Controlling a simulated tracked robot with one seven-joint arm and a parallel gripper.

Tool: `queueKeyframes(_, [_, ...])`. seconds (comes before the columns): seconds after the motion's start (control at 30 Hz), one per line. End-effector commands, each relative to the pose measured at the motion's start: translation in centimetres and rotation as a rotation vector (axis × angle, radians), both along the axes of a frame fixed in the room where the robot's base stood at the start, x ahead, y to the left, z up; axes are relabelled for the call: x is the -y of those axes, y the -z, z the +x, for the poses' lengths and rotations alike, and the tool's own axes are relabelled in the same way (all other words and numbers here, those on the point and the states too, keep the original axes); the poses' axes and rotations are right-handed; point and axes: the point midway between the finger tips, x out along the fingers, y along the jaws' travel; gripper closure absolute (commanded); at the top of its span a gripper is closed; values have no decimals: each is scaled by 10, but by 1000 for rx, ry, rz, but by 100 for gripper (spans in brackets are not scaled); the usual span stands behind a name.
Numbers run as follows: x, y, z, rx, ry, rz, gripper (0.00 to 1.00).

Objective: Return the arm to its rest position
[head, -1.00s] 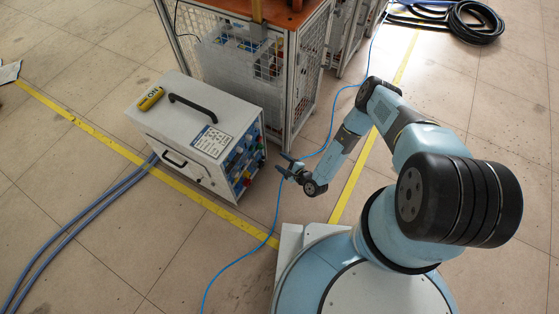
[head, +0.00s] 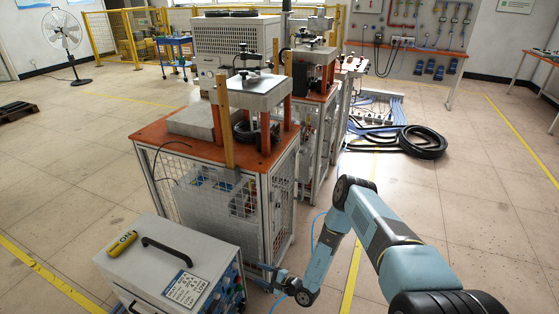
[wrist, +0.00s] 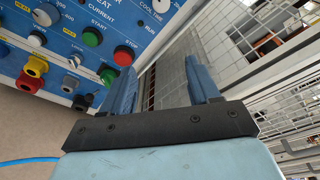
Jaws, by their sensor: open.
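My arm is bent in front of my body at the lower right of the head view. My gripper (head: 262,278) is low, just right of the induction heater box (head: 155,262). In the wrist view my gripper (wrist: 162,92) shows two blue fingers spread apart with nothing between them. The heater's blue control panel (wrist: 75,45) fills the upper left of that view, with green and red buttons, knobs and coloured sockets. The fingers look apart from the panel, though the exact gap is hard to tell.
A caged workbench (head: 222,185) with an orange top stands behind the heater, close to my gripper. A yellow tool (head: 122,243) marked ON lies on the heater. A black hose coil (head: 422,142) lies on the floor. The floor at right is largely clear.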

Motion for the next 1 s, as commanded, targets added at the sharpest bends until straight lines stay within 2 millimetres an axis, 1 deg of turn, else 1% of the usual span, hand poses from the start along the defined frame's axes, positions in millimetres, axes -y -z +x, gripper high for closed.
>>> queueKeyframes(0.03, [-1, -20, 12, 20, -30, 6, 39])
queueKeyframes(0.17, [-3, -65, 33, 55, -113, 22, 39])
queueKeyframes(0.2, [-3, -79, 38, 66, -138, 25, 39])
queueKeyframes(0.27, [-3, -99, 45, 81, -177, 29, 39])
queueKeyframes(0.3, [-3, -113, 50, 91, -201, 29, 39])
queueKeyframes(0.37, [-2, -134, 56, 106, -240, 27, 39])
queueKeyframes(0.5, [-1, -181, 67, 138, -327, 20, 39])
queueKeyframes(0.73, [7, -257, 75, 187, -465, -20, 39])
queueKeyframes(1.0, [20, -340, 72, 235, -616, -97, 39])
